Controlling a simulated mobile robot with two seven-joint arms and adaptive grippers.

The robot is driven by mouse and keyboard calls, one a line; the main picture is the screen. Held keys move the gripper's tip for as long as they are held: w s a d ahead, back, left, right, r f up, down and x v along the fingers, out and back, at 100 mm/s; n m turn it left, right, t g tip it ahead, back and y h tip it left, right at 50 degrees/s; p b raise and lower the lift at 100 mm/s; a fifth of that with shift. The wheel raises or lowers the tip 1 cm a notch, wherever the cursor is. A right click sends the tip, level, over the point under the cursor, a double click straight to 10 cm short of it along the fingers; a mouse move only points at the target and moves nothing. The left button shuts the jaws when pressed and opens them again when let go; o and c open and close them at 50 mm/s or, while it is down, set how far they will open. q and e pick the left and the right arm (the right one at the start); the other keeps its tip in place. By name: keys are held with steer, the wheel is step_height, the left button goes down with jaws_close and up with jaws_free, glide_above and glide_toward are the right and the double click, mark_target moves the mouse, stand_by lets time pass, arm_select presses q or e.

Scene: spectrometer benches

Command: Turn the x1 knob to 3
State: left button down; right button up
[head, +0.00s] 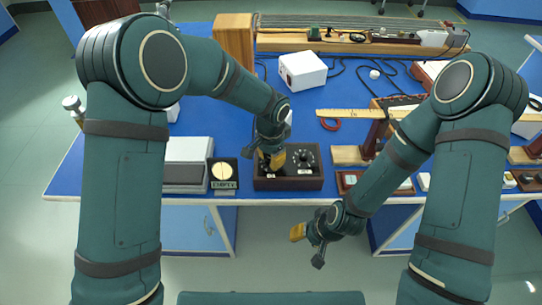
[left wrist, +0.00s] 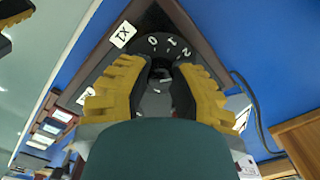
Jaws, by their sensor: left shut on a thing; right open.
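A dark wooden box (head: 288,184) with a black top panel and two knobs stands near the front edge of the blue bench. My left gripper (head: 271,162) is over its left knob and hides it in the head view. In the left wrist view, the yellow fingers are shut on the dark x1 knob (left wrist: 158,88), one on each side. The x1 label (left wrist: 122,34) and dial digits 0, 1 and 2 show beyond the fingers. I cannot tell where the knob points. The right knob (head: 303,157) is free. My right gripper (head: 308,248) is open and empty, in front of the bench.
An "EMPTY" sign (head: 223,185) with a round pale disc stands just left of the box. A grey-white device (head: 187,160) is farther left. A white box (head: 302,70), a wooden ruler (head: 350,112) and cables lie behind. Bare blue bench top lies between them.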

arm_select(q)
steer(key=shift+m, duration=1.2)
steer(key=c, duration=0.7)
jaws_free()
steer(key=shift+d, duration=0.1)
steer(key=shift+c, duration=0.2)
step_height(320, 180, up, 12)
